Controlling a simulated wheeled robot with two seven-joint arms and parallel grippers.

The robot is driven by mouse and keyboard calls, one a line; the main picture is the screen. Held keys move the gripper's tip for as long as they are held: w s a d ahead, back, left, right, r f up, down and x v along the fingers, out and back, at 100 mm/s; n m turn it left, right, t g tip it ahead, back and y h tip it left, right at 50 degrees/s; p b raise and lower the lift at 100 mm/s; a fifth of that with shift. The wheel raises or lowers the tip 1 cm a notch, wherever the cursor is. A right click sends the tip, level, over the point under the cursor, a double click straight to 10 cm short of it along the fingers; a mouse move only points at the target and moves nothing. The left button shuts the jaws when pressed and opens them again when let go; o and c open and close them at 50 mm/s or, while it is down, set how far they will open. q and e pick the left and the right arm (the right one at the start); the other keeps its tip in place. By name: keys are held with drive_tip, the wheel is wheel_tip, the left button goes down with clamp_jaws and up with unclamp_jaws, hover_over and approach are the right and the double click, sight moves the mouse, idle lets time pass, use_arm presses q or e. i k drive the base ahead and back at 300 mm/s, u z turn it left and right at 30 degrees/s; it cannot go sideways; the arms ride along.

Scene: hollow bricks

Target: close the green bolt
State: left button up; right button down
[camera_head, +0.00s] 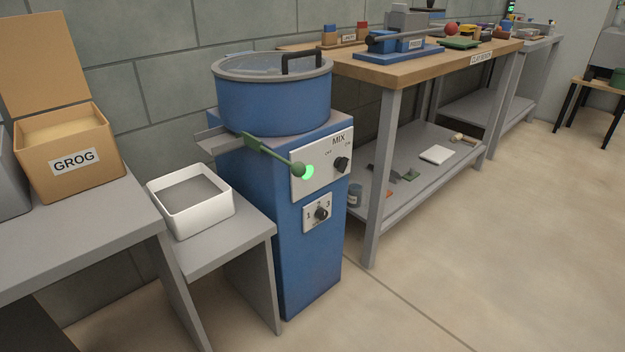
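The only large green part near the front is a green bar (268,154) with a round knob (298,169) at its right end. It sits at the upper front edge of the blue mixer (312,245), beside a grey chute (212,141), and slopes down to the right. I take it for the green bolt; I cannot tell whether it is open or closed. The knob end overlaps the left part of the MIX panel (322,185), beside a lit green lamp (309,172). Neither of my grippers is in view.
A white open tray (203,222) stands on a low grey stand left of the mixer. A GROG box (60,180) with raised lid is on the left table. The blue drum (275,105) has a lid with a black handle. A workbench (400,70) stands behind right; floor in front is clear.

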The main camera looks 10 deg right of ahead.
sight(298, 169)
drive_tip(key=u, duration=0.8)
drive_tip(key=k, duration=0.2)
drive_tip(key=z, duration=1.5)
drive_tip(key=i, duration=0.5)
drive_tip(key=u, duration=1)
